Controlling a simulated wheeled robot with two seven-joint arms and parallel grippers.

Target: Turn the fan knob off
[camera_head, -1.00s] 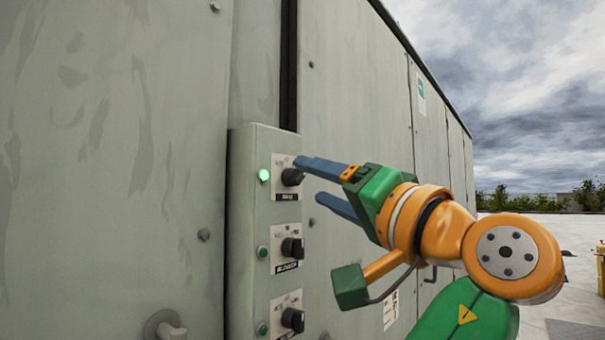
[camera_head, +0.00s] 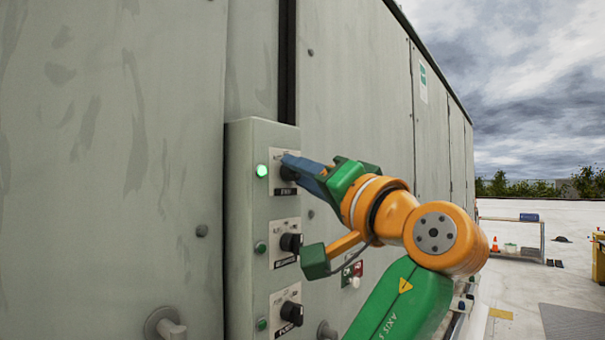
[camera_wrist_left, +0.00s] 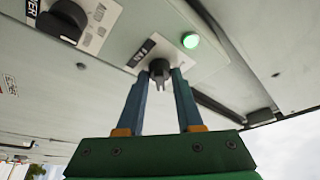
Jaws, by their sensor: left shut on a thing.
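The fan knob is the top black knob on the grey control box (camera_head: 240,230), beside a lit green lamp (camera_head: 262,171). In the head view my left gripper (camera_head: 294,170) covers most of it. In the left wrist view the fan knob (camera_wrist_left: 159,69) sits between the tips of my left gripper (camera_wrist_left: 161,80), one blue finger on each side. The gripper is shut on it. The knob's pointer setting is too small to tell. My right gripper is not in view.
Below are a middle knob (camera_head: 291,243) and a bottom knob (camera_head: 291,313), each with a dim green lamp. A pipe fitting (camera_head: 165,325) sticks out at lower left. Large grey panels stand behind the box. The open roof lies to the right.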

